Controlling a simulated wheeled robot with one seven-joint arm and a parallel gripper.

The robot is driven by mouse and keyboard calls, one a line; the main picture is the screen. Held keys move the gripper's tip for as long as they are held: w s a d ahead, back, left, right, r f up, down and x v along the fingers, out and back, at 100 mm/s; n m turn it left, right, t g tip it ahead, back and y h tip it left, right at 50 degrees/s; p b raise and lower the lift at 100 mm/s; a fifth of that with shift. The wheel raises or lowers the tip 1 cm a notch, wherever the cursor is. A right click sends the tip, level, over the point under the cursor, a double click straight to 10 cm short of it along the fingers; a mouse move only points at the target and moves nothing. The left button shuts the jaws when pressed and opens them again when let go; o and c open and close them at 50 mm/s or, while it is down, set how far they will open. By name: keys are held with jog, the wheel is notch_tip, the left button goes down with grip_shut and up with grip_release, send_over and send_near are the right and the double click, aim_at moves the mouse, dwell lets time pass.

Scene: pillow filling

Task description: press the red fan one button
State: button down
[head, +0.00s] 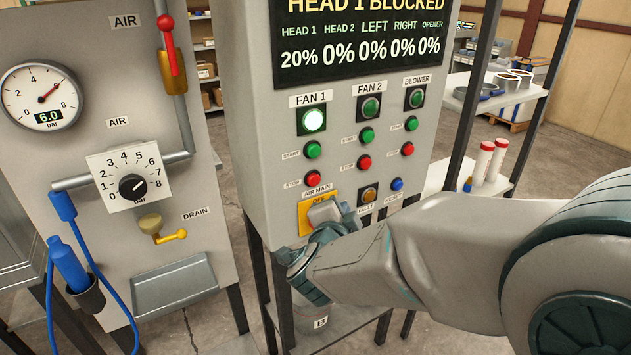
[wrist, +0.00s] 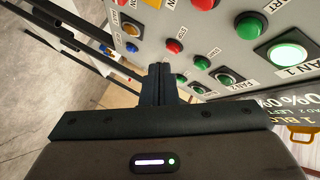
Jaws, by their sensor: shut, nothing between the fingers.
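The red fan one stop button (head: 313,178) sits on the grey control panel (head: 262,130), below the green fan one start button (head: 313,150). In the wrist view the red button (wrist: 205,3) is cut by the top edge. The fan one lamp (head: 313,120) is lit bright green. My gripper (head: 348,214) is in front of the lower panel, below and to the right of the red button. In the wrist view my gripper's fingers (wrist: 160,74) are together and empty. Whether they touch the panel cannot be told.
The fan two stop (head: 364,162) and blower stop (head: 407,149) are red lookalikes. The yellow air main plate (head: 304,214), orange fault button (head: 369,194) and blue reset button (head: 397,184) are close to my gripper. An air panel (head: 75,155) stands at left.

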aim_at(320, 182)
jog(key=w+a, duration=0.4)
jog(key=w, duration=0.3)
jog(key=shift+a+p, duration=0.35)
jog(key=shift+p, duration=0.1)
jog(key=shift+w+a, duration=0.1)
jog(key=shift+w, duration=0.05)
dwell(1.6)
jog(key=shift+w+a, duration=0.15)
jog(key=shift+w, duration=0.05)
jog(key=shift+w+a, duration=0.3)
jog(key=shift+w, duration=0.1)
dwell(0.8)
jog(key=shift+s, duration=0.1)
jog(key=shift+s+d+b, duration=0.3)
jog(key=shift+s+d, duration=0.25)
jog(key=shift+s, duration=0.1)
jog(key=s+d, duration=0.2)
jog(key=s+b, duration=0.1)
jog(key=s, duration=0.1)
jog(key=shift+s+d, duration=0.1)
jog(key=shift+d, duration=0.3)
